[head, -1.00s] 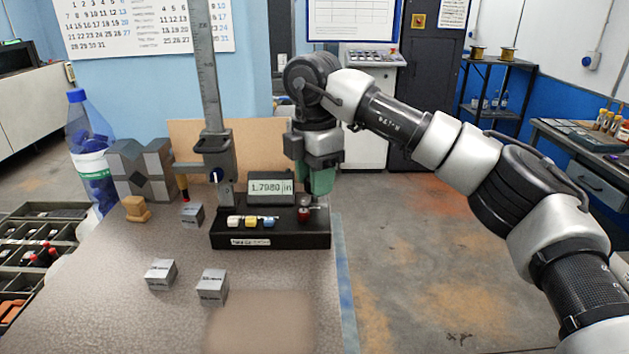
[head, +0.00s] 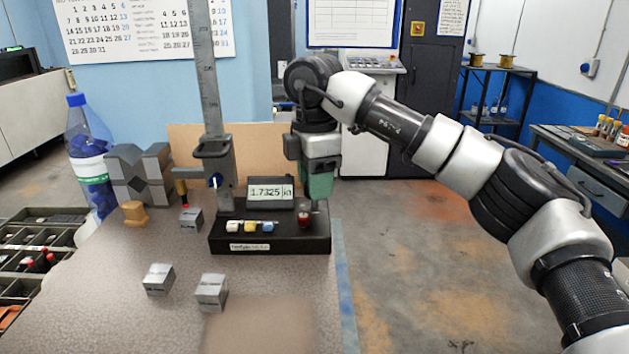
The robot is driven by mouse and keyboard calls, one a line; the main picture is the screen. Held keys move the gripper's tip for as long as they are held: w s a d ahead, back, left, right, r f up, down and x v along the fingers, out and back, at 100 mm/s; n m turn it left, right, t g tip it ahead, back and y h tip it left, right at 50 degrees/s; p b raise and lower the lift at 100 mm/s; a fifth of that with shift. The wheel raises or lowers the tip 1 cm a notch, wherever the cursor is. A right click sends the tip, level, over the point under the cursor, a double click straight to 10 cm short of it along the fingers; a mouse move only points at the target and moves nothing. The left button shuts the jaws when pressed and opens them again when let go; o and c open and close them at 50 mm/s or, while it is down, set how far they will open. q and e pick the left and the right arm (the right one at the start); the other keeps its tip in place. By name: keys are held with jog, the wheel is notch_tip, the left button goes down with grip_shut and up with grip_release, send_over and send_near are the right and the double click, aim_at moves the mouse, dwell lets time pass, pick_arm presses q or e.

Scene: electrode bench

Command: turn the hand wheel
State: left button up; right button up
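The height gauge (head: 270,238) stands on the bench with its column upright and its display (head: 271,193) reading 1.7325 in. A small red knob (head: 304,219) shows at the right end of its black base; I take it as part of the hand wheel, whose rim I cannot make out. My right gripper (head: 319,192) points down at that end, its green fingers just above and behind the red knob. Whether the fingers touch the wheel, and how far apart they are, I cannot tell. My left gripper is out of view.
Several steel blocks (head: 158,279) lie on the bench (head: 110,300) in front and left of the gauge. A V-block (head: 140,175), a wooden piece (head: 135,213) and a blue-capped bottle (head: 90,155) stand at the left. A brown board (head: 255,140) is behind. The floor at right is clear.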

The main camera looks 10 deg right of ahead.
jog(key=o, duration=0.3)
notch_tip(320, 180, up, 11)
jog(key=shift+f+p, duration=0.15)
jog(key=shift+p, duration=0.25)
jog(key=shift+w, duration=0.1)
